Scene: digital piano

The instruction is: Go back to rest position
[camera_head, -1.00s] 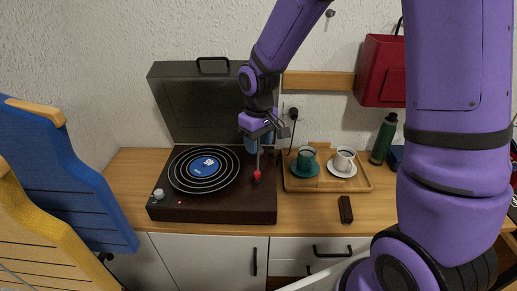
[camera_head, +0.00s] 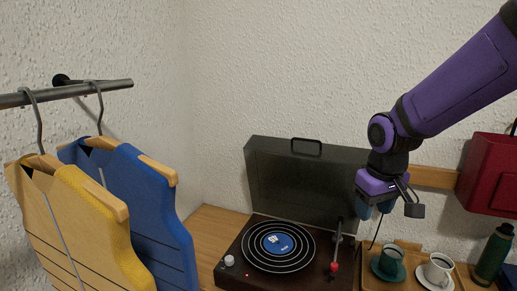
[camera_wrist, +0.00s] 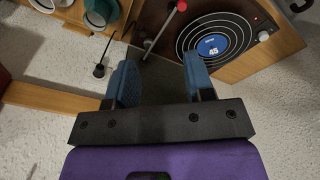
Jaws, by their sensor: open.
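My gripper (camera_head: 374,209) is in the air above the right side of the record player (camera_head: 240,257), with its blue fingers pointing down. In the wrist view my gripper (camera_wrist: 160,84) shows its two fingers apart with nothing held between them. The record player has its grey lid (camera_head: 300,180) up, and a black record (camera_head: 262,256) with a blue label lies on it. The tonearm with a red tip (camera_head: 334,267) is at the record's right. My purple arm reaches in from the upper right.
A wooden tray (camera_head: 371,282) right of the player holds a green cup (camera_head: 391,257) and a white cup (camera_head: 438,268). A green bottle (camera_head: 494,252) and a red bag (camera_head: 490,175) are at the right. Yellow (camera_head: 75,225) and blue (camera_head: 150,220) garments hang from a rail (camera_head: 70,93) at left.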

